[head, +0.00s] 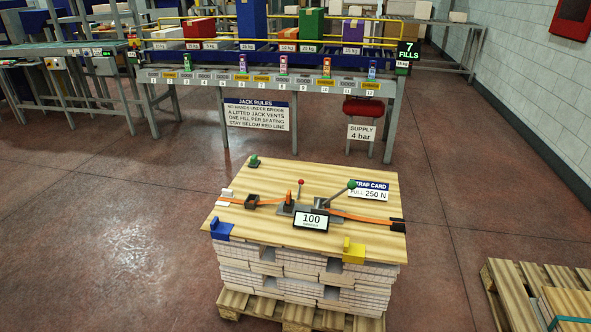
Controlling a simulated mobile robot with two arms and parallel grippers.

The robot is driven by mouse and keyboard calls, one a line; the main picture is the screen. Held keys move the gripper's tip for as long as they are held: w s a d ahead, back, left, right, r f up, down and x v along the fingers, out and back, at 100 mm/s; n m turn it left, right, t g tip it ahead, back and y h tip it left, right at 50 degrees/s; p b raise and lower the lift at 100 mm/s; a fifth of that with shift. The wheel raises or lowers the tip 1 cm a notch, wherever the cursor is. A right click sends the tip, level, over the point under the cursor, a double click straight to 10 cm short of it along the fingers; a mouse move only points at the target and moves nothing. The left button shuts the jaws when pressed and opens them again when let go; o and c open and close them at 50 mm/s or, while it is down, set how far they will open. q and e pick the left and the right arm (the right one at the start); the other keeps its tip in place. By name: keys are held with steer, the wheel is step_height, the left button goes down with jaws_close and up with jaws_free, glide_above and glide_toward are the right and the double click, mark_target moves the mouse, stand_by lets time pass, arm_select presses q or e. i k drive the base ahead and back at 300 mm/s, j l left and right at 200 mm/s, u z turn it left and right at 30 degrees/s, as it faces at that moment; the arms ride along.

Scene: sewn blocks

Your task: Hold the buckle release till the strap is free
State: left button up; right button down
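An orange strap (362,218) runs across a wooden board (300,178) on top of a stack of pale blocks. On the strap sits a grey tensioning device (290,210) with a long lever ending in a green knob (352,184), and a red-knobbed pin (301,182). A dark buckle (251,201) lies on the strap to the left of it. A display (311,220) at the device's front reads 100. The strap's right end reaches a black piece (397,225) at the board's edge. Neither of my grippers is in view.
Blue (220,229), yellow (353,251) and green (254,161) corner pieces sit at the board's edges. A strap card (369,190) reads 250 N. A roller conveyor (270,78) stands behind; another pallet (530,290) is at right.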

mark_target(300, 182)
steer(key=i+j, duration=0.35)
steer(key=i, duration=0.2)
steer(key=i+j, duration=0.3)
steer(key=i, duration=0.2)
steer(key=i+j, duration=0.35)
steer(key=i, duration=0.2)
steer(key=z, duration=0.05)
